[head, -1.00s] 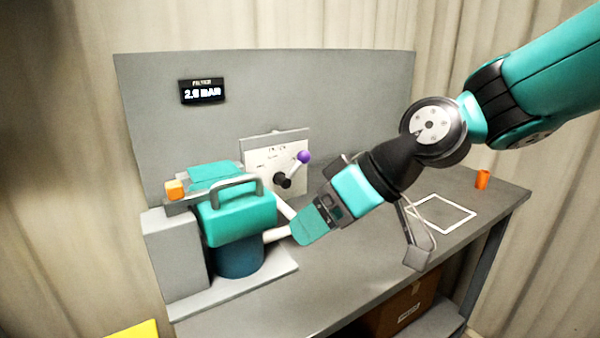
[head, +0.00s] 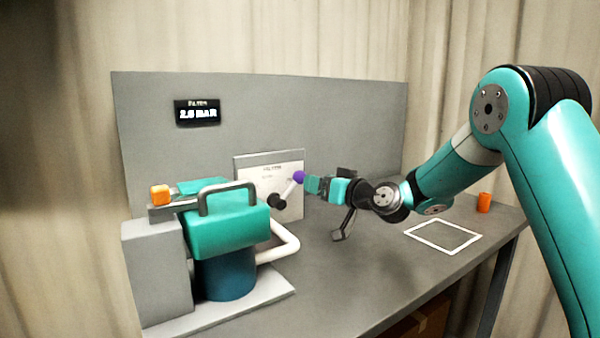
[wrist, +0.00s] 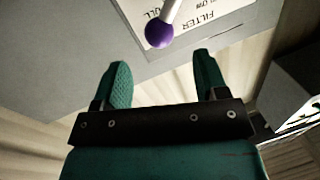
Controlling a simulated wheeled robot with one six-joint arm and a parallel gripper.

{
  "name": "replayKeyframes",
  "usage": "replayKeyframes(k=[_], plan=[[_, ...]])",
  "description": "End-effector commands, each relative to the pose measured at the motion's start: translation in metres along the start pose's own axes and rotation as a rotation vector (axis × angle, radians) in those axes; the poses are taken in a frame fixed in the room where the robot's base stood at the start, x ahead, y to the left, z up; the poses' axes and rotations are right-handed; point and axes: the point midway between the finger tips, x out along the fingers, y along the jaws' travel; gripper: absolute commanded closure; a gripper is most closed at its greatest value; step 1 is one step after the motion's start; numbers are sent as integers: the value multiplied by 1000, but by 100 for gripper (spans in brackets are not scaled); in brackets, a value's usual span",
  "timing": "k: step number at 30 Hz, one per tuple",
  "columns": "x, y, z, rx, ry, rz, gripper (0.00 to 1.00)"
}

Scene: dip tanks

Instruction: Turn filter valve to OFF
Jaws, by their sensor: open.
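The filter valve has a black hub (head: 277,201) on a white label plate (head: 290,164) and a pale lever tipped with a purple knob (head: 299,177). The lever slants up and right from the hub. My gripper (head: 313,184) is just right of the knob in the head view. In the wrist view the purple knob (wrist: 160,33) lies just beyond the gap between the fingertips (wrist: 160,62), which are apart and empty. The label there shows "FILTER", partly cut off; I cannot make out an OFF mark.
A teal pump (head: 228,231) with a grey handle and white pipe stands left of the valve. A display (head: 197,113) on the grey back panel reads about 2.6 BAR. An orange block (head: 160,194), an orange cylinder (head: 484,203) and a white square outline (head: 443,248) are nearby.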

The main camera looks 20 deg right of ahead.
Motion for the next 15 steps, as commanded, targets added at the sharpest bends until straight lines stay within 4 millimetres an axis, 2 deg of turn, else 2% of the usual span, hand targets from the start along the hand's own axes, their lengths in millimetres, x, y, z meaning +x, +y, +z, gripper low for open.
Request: replayKeyframes(k=[1,6,10,15], plan=[[13,-2,-2,-1,-1,-4,33],[46,-2,-2,-1,0,-3,33],[64,-1,0,0,-1,-1,33],[75,0,0,1,0,0,33]])
